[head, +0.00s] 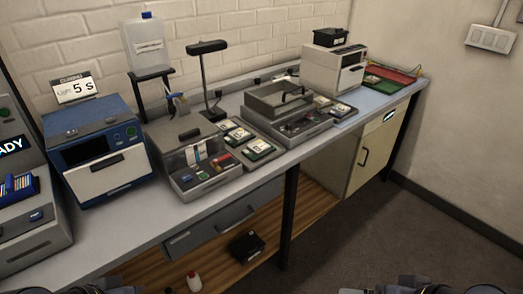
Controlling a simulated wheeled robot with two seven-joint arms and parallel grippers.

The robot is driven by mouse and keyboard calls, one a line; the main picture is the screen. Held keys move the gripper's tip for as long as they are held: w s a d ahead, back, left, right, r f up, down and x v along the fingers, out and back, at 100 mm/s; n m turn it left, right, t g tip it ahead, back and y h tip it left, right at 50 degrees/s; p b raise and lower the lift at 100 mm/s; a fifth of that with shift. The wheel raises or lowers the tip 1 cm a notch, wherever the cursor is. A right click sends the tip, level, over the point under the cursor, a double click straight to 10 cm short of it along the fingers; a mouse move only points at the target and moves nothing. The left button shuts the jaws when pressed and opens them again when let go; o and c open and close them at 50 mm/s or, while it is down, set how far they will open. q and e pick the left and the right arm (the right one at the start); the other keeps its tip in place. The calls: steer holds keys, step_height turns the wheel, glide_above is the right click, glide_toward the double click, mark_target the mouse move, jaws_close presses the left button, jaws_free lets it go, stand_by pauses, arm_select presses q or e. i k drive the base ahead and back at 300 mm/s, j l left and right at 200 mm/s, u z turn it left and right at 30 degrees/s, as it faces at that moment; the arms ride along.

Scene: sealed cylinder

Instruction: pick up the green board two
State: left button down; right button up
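Several small green boards with pale tops lie in a grey tray in the middle of the bench. One sits at the near end (259,148), one in the middle (240,134) and one at the far end (227,125). I cannot tell which one is board two. Similar small pieces (342,109) lie in a second tray further right. Only dark parts of my two arms show at the bottom edge, left and right of centre. The fingers of both grippers are out of the picture, well apart from the boards.
On the grey bench (110,233) stand a blue machine (92,145), a clear-lidded box (190,160), a black lamp (207,80), a grey lidded fixture (285,105) and a white machine (335,68). Floor (400,235) at right is clear.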

mark_target(254, 151)
steer(key=u, duration=1.15)
steer(key=i+l+u, duration=0.1)
steer(key=l, duration=0.25)
steer(key=i+l+u, duration=0.15)
steer(key=l, duration=0.25)
steer(key=i+l+u, duration=0.1)
steer(key=l, duration=0.3)
steer(key=i+l+u, duration=0.15)
steer(key=l, duration=0.25)
steer(key=i+l+u, duration=0.1)
steer(key=l, duration=0.3)
